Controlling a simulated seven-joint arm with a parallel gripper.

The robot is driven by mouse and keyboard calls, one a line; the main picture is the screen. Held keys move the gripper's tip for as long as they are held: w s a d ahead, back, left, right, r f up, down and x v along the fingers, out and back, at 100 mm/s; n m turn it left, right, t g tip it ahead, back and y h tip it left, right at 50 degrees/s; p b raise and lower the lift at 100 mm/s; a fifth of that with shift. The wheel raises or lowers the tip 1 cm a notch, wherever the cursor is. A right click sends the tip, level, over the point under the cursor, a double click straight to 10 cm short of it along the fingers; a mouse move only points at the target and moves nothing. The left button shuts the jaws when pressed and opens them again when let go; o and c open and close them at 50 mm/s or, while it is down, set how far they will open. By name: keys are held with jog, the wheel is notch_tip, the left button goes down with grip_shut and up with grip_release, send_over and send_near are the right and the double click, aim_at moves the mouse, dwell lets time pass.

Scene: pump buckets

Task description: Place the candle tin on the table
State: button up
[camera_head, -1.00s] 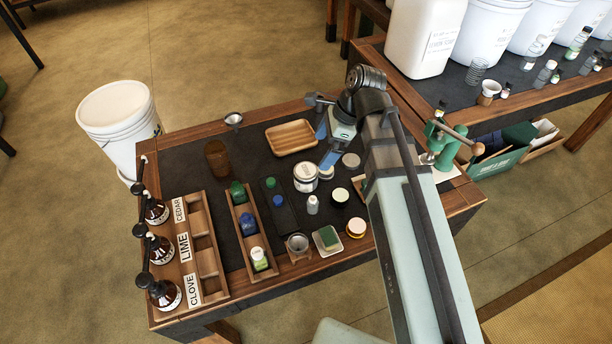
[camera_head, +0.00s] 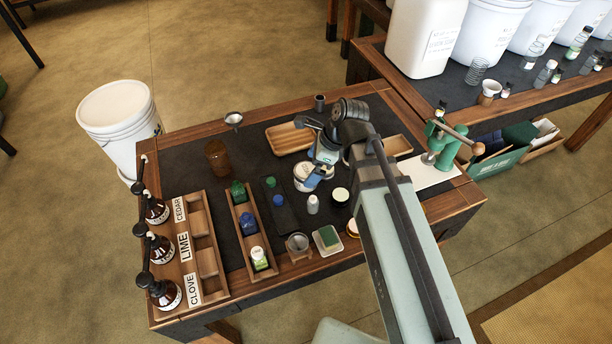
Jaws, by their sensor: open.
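A round white labelled tin (camera_head: 301,178), which may be the candle tin, stands upright on the dark table mat, right of the middle. My gripper (camera_head: 320,178) is open, with its blue fingers right over or around the right side of this tin, hiding part of it. I cannot tell whether the fingers touch it. The table (camera_head: 285,283) has a dark top with a brown wooden rim.
A dark tin with a pale top (camera_head: 340,195) and a small white-capped bottle (camera_head: 312,204) stand close by. A wooden tray (camera_head: 288,139) lies behind. A soap dish (camera_head: 328,240) and a metal cup (camera_head: 297,244) stand in front. Bare mat shows around the brown cup (camera_head: 217,157).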

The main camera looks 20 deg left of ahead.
aim_at(309, 170)
jog(key=shift+x, duration=2.75)
jog(key=shift+w, duration=0.15)
jog(key=c, duration=1.3)
jog(key=shift+o, duration=0.2)
jog(key=shift+r, duration=0.1)
jog(key=shift+r, duration=4.95)
